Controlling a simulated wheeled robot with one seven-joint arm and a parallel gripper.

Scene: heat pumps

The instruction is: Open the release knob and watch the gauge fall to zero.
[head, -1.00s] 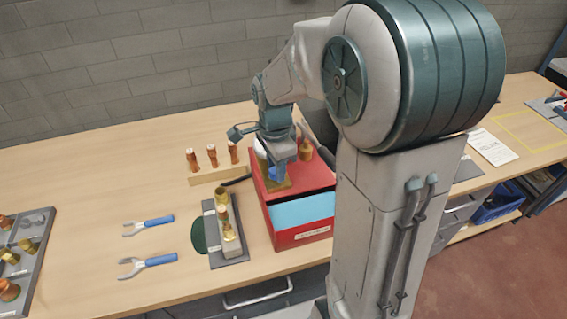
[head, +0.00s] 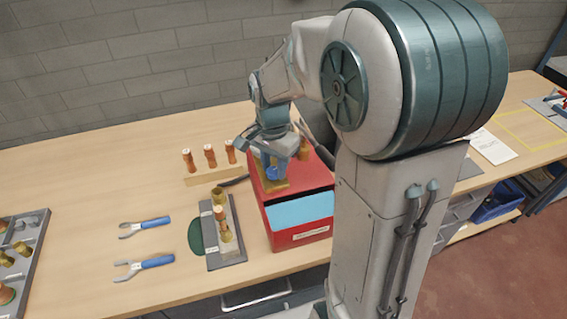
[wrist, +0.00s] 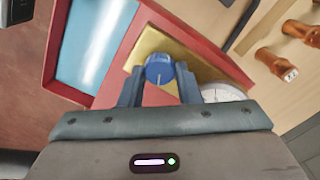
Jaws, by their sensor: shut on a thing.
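The blue release knob (wrist: 159,69) stands on a brass plate (wrist: 147,48) on top of the red box (head: 318,177). My gripper (wrist: 160,80) is shut on the knob, with one finger on each side of it. A pale mark shows on the knob's face. In the head view my gripper (head: 273,169) comes down onto the box top, and the blue knob shows between the fingers. The white gauge dial (wrist: 222,92) is beside the knob in the wrist view, partly hidden by my gripper; its needle reading cannot be made out.
The box has a light-blue front recess (head: 300,212). Left of it are a fitting stand (head: 226,250), a wooden rack (head: 214,174) with copper pieces and two blue-handled wrenches (head: 157,262). A grey tray (head: 40,245) lies far left. The table's back left is bare.

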